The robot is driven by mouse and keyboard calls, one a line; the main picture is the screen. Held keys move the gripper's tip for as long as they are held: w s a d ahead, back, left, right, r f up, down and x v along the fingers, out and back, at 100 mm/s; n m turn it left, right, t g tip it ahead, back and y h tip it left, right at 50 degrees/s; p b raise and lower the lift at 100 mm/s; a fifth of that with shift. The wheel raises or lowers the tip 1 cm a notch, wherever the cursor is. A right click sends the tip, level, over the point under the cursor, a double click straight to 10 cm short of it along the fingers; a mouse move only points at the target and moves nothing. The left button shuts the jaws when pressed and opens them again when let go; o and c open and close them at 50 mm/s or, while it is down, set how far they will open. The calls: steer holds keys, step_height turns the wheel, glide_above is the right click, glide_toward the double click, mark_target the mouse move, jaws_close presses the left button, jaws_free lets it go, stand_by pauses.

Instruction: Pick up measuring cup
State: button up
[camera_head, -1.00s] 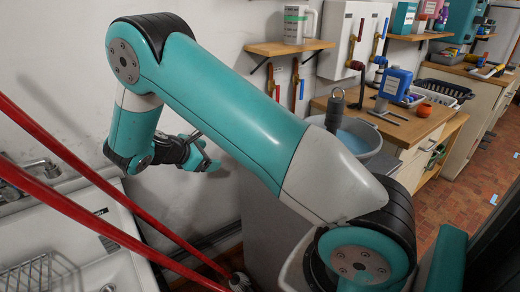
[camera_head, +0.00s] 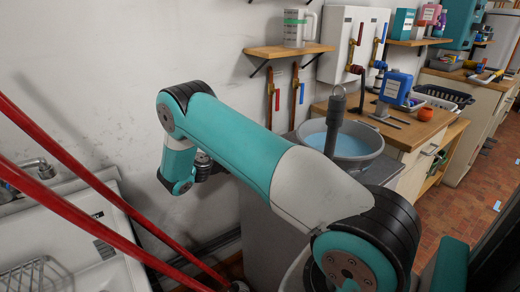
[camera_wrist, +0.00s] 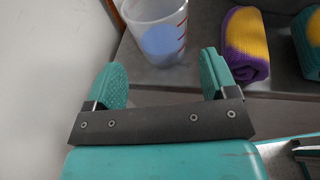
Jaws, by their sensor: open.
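A clear measuring cup (camera_wrist: 158,38) with red marks and something bluish in it stands on a grey surface at the top of the wrist view. Its top is cut off by the frame edge. My gripper (camera_wrist: 163,76) is open and empty, its two teal fingers spread apart. In the picture the cup lies just beyond the fingertips, between their lines, and no contact shows. In the head view my arm hides the gripper's fingers, and I cannot make out this cup.
A rolled purple and yellow cloth (camera_wrist: 246,44) lies just right of the right finger, with a green and yellow one (camera_wrist: 308,42) beyond. A pale wall (camera_wrist: 40,80) is close on the left. A grey tub of blue liquid (camera_head: 352,160) stands right of my arm.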

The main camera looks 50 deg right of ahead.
steer(key=d, duration=0.3)
steer(key=d+f+p, duration=0.1)
steer(key=d, duration=0.2)
steer(key=shift+s+d+f, duration=0.2)
steer(key=shift+d, duration=0.1)
steer(key=c, duration=0.7)
